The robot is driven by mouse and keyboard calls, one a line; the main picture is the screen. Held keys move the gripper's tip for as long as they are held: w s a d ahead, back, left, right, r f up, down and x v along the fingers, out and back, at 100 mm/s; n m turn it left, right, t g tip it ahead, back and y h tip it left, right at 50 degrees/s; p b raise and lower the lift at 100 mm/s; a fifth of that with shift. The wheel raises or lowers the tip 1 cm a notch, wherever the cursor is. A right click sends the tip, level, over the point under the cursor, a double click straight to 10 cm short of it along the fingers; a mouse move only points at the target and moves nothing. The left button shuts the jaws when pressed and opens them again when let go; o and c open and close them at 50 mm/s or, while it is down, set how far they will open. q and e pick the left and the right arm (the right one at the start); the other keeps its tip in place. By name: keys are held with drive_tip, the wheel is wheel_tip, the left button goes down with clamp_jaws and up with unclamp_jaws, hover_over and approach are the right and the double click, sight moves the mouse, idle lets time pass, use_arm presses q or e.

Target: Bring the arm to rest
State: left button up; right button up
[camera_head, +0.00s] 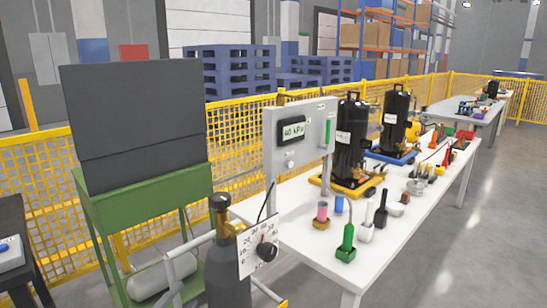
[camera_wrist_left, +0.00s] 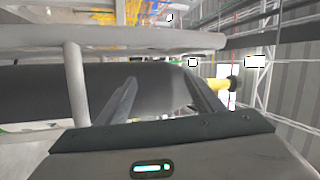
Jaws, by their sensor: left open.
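My left gripper (camera_wrist_left: 162,80) shows in the left wrist view with its two fingers apart and nothing visibly held. Beyond the fingers lies the grey gas cylinder (camera_wrist_left: 90,85), on its side in that picture, with a yellow valve neck and a dark knob (camera_wrist_left: 234,84). I cannot tell whether the fingers touch the cylinder. In the head view the cylinder (camera_head: 228,275) stands upright at the bottom centre with a brass valve (camera_head: 220,203) on top. I cannot make out the left arm clearly there. My right gripper is in neither view.
Pale tubular rails (camera_wrist_left: 150,40) run close to the left gripper. A green stand (camera_head: 145,195) with a dark panel (camera_head: 135,110) is at left. A white table (camera_head: 295,240) carries two black compressors (camera_head: 352,140) and small tools. A yellow mesh fence (camera_head: 235,128) runs behind. Open floor lies right.

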use_arm(q)
drive_tip(key=s+f+n+g+y+p, duration=0.1)
drive_tip(key=s+f+n+g+y, duration=0.2)
drive_tip(key=s+f, duration=0.45)
drive_tip(key=s+d+f+n+g+y, duration=0.15)
drive_tip(key=s+f+n, duration=0.35)
drive_tip(key=f, duration=0.6)
drive_tip(key=s+a+f+n+g+y+p, duration=0.1)
drive_tip(key=s+f+n+y, duration=0.35)
drive_tip(key=f, duration=0.55)
drive_tip(key=s+d+f+n+g, duration=0.2)
drive_tip(key=s+f, duration=0.3)
drive_tip(key=s, duration=0.3)
drive_tip(key=s+d+f+n+g, duration=0.2)
drive_tip(key=s+f+g, duration=0.1)
drive_tip(key=s, duration=0.6)
drive_tip(key=s+d+f+n+g+p, duration=0.1)
drive_tip(key=s+d+f+n+g, duration=0.1)
drive_tip(key=s+f, duration=0.4)
drive_tip(key=s, duration=0.3)
drive_tip(key=shift+d+f+n+g, duration=0.25)
drive_tip(key=shift+f+n+g, duration=0.05)
drive_tip(key=shift+n+g, duration=0.05)
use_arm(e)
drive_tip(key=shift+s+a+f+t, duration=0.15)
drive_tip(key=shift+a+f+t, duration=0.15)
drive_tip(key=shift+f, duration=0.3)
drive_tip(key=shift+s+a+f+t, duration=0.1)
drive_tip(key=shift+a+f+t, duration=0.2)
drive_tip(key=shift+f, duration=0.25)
